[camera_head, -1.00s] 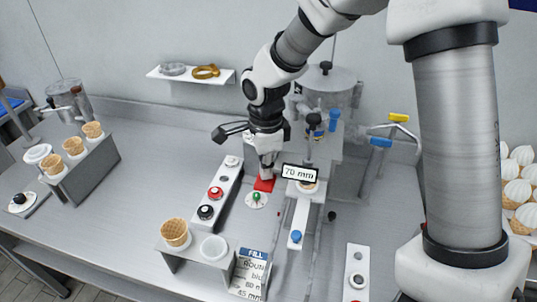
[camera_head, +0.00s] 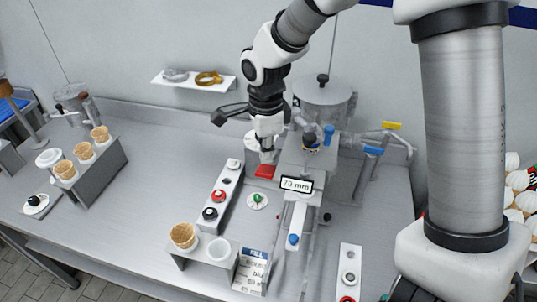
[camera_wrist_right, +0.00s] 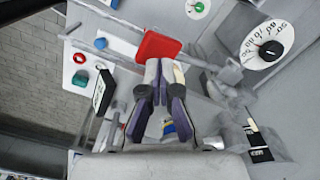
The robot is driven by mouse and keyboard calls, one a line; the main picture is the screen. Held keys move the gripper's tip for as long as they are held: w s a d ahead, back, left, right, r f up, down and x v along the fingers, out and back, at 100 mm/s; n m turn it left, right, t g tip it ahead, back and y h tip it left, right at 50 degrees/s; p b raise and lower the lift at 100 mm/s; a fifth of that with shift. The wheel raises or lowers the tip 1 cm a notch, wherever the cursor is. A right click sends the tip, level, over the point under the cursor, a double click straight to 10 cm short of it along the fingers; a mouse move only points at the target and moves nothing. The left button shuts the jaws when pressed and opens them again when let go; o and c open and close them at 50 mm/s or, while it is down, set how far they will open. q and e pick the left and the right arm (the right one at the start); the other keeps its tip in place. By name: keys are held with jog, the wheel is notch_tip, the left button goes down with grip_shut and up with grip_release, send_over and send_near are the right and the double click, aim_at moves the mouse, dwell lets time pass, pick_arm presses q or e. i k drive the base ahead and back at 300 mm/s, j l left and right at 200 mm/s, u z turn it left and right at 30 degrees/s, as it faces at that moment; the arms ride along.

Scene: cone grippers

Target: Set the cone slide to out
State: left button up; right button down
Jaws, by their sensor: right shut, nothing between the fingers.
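My right gripper (camera_head: 267,156) is shut and empty, pointing down at a red flat tab (camera_head: 265,171) beside the grey machine. In the right wrist view its fingertips (camera_wrist_right: 158,68) are at the near edge of the red tab (camera_wrist_right: 159,45); I cannot tell whether they touch it. The tab may belong to the cone slide, but no label on it can be read. A white bar (camera_head: 298,216) with a blue knob (camera_head: 293,239) runs forward from the machine under a "70 mm" sign (camera_head: 297,184). My left gripper is not in view.
A green-knobbed dial (camera_head: 257,199) is just in front of the tab. A panel with red and black knobs (camera_head: 218,195) stands to the left.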

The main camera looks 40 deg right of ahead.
aim_at(300, 209)
jog(key=k+j, duration=0.8)
jog(key=k, duration=0.05)
